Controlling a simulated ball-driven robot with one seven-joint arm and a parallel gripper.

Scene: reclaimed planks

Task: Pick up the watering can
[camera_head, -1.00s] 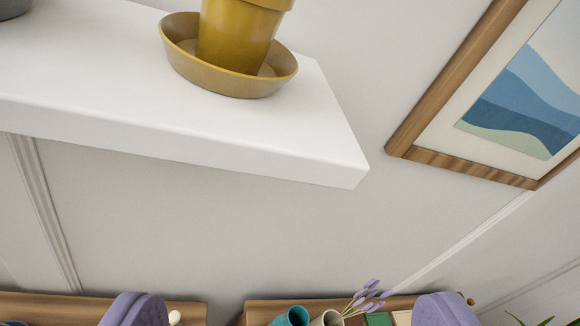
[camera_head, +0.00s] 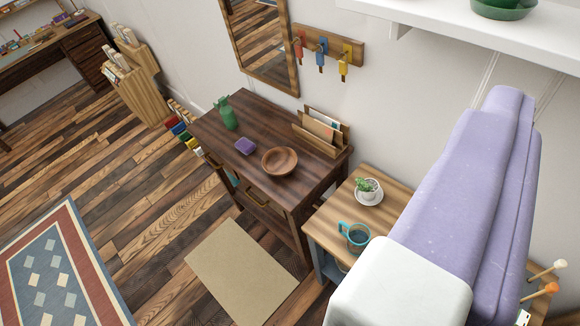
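I cannot make out a watering can for certain. A small teal container with a ring-like handle (camera_head: 354,236) stands on the light wooden side table (camera_head: 326,228); it could be a mug or a small can. A green vessel (camera_head: 226,113) stands on the dark wooden cabinet (camera_head: 207,128), its kind unclear.
A potted plant (camera_head: 367,188) stands near the teal container. A wooden bowl (camera_head: 280,160), purple box (camera_head: 245,146) and letter holder (camera_head: 320,132) sit on the cabinet. A white shelf (camera_head: 480,28) juts out above. A beige mat (camera_head: 240,270) and open plank floor lie left.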

